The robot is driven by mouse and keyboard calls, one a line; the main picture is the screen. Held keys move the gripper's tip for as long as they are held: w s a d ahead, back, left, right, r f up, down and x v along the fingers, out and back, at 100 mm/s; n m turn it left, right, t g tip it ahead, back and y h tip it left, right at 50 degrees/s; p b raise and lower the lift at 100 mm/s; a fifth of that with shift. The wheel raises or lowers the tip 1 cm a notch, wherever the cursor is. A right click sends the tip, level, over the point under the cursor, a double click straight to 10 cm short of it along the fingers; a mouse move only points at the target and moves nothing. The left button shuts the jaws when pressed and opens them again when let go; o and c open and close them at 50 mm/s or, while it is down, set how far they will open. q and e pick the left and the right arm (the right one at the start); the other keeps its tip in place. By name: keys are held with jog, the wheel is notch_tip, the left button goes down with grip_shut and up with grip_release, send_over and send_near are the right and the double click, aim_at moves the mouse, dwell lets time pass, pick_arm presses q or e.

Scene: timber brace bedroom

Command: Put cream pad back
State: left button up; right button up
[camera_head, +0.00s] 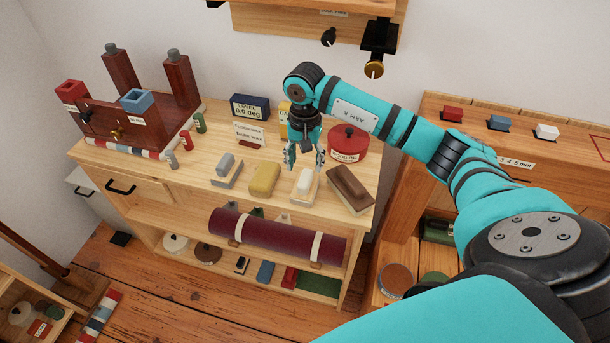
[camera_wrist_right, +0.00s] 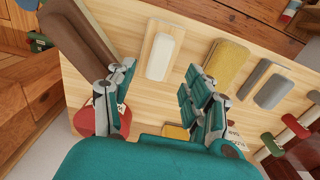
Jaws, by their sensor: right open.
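The cream pad (camera_head: 305,181) lies on a small pale wooden holder (camera_head: 300,201) near the front edge of the bench top, between the yellow pad (camera_head: 264,179) and the brown brush-like block (camera_head: 350,188). It also shows in the right wrist view (camera_wrist_right: 165,52). My right gripper (camera_head: 305,162) is open just above and behind the pad. In the right wrist view its two fingers (camera_wrist_right: 158,84) are spread apart with nothing between them, and the pad lies beyond their tips. My left gripper is out of view.
A grey pad (camera_head: 227,168) stands left of the yellow one. A red round tin (camera_head: 348,146) and a dark blue level box (camera_head: 250,107) stand behind. A dark red roll (camera_head: 277,236) lies on the shelf below. Bare bench top shows left of the grey pad.

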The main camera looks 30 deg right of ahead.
aim_at(305, 178)
notch_tip(305, 178, up, 5)
jog(key=shift+f, duration=0.1)
dwell(0.3)
